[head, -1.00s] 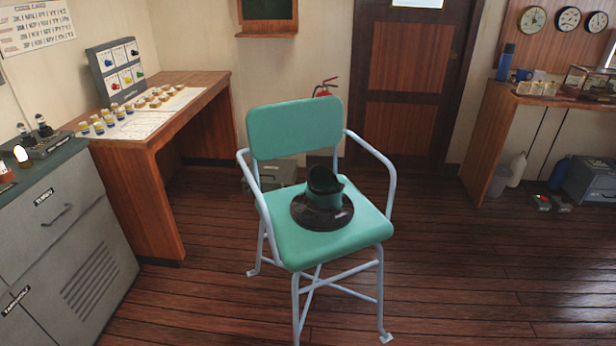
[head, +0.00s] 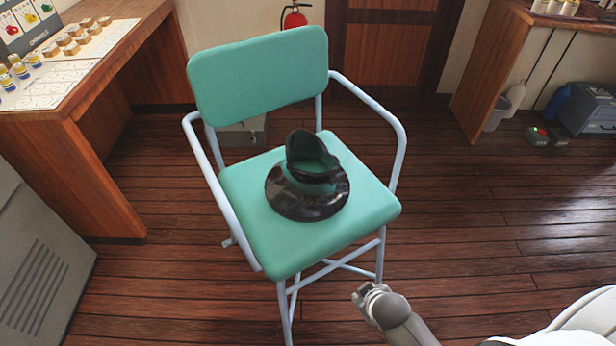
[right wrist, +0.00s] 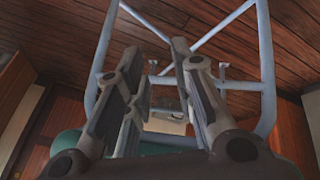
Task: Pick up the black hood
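The black hood (head: 309,190) sits upright on the seat of a green chair (head: 260,245). It has a wide, glossy round base and an open, slanted top rim with a green-looking inside. My right gripper (head: 366,290) is low in front of the chair, to the right of its front leg and apart from the hood. In the right wrist view the right gripper (right wrist: 158,62) is open, with nothing between its fingers. That view shows the chair's pale frame (right wrist: 265,60) and not the hood. My left gripper is out of view.
The chair has tubular armrests (head: 205,190) on both sides of the seat. A wooden desk (head: 85,170) and a grey cabinet (head: 40,270) stand at the left. A fire extinguisher (head: 295,18) is behind the chair.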

